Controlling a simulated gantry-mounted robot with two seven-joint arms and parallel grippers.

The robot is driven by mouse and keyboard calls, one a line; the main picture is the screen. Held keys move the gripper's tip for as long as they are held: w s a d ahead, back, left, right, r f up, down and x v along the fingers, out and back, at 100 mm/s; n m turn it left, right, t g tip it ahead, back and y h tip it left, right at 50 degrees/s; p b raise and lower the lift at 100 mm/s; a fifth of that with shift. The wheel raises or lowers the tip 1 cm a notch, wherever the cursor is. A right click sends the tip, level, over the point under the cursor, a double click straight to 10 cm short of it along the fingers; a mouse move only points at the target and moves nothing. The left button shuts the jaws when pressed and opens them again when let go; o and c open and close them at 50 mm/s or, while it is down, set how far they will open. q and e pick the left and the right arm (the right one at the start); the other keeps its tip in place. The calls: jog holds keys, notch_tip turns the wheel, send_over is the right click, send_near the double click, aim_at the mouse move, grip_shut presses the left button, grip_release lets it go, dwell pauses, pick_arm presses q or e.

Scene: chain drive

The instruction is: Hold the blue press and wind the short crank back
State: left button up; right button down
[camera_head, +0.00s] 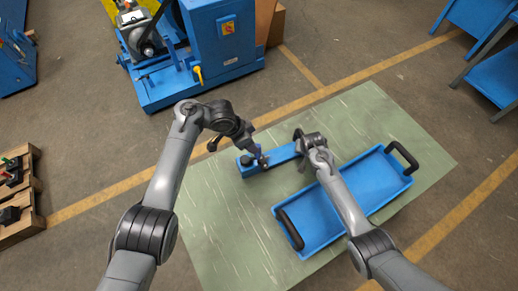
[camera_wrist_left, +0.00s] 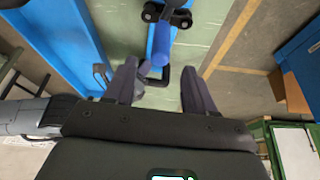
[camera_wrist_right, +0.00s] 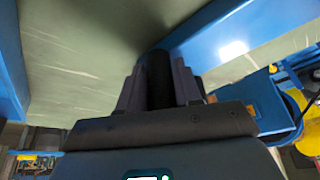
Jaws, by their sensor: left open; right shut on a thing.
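A long blue bar-shaped device (camera_head: 283,155) lies on the green mat, with a small blue block at its left end. My left gripper (camera_head: 257,155) is above that end. In the left wrist view its open fingers (camera_wrist_left: 160,78) are apart, with a blue rounded handle (camera_wrist_left: 160,48) just beyond them. A black bent rod (camera_wrist_left: 184,78) shows near the right finger; I cannot tell whether it touches. My right gripper (camera_head: 300,152) is at the device's right end. In the right wrist view it (camera_wrist_right: 159,72) is shut on a black upright grip (camera_wrist_right: 158,85). The grip's lower end is hidden.
A blue tray (camera_head: 345,200) with black handles lies on the mat (camera_head: 230,235) close beside the device, under my right forearm. A blue machine (camera_head: 222,50) stands behind the mat. Wooden boxes (camera_head: 18,195) are at the far left. The mat's left front is clear.

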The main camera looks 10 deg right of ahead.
pick_arm(q)
jog(key=x, duration=0.6)
jog(key=shift+x, duration=0.95)
jog(key=shift+d+f, duration=0.2)
jog(key=shift+f, duration=0.45)
jog(key=c, duration=1)
jog(key=shift+w, duration=0.1)
jog(key=shift+w+n, duration=0.1)
jog(key=shift+n, duration=0.2)
